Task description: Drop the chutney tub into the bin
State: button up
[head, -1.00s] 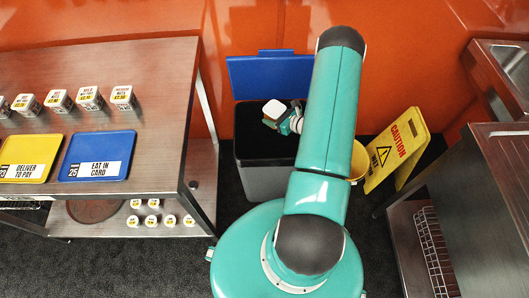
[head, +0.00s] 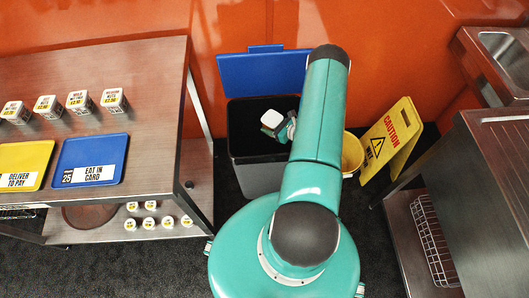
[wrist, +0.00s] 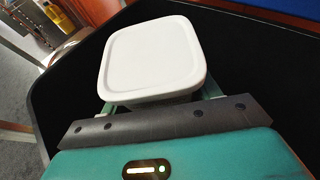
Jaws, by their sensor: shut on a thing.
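The chutney tub (head: 272,118) is a small tub with a white square lid. My gripper (head: 276,130) is shut on it, and both are over the open mouth of the bin. In the wrist view the tub's white lid (wrist: 153,56) faces the camera, with the gripper's fingers partly hidden beneath it. The bin (head: 259,177) is grey with a black inside and a raised blue lid (head: 264,74). In the wrist view the bin's black inside (wrist: 262,75) surrounds the tub. My arm hides the bin's right side.
A metal table (head: 130,60) on the left bears several small labelled tubs, a yellow tray (head: 22,160) and a blue tray (head: 70,152). A yellow bucket (head: 351,155) and a yellow caution sign (head: 392,138) stand right of the bin. A steel counter (head: 490,160) is at the right.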

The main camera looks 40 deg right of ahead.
jog(key=shift+w, duration=0.1)
jog(key=o, duration=1.3)
jog(key=v, duration=1.4)
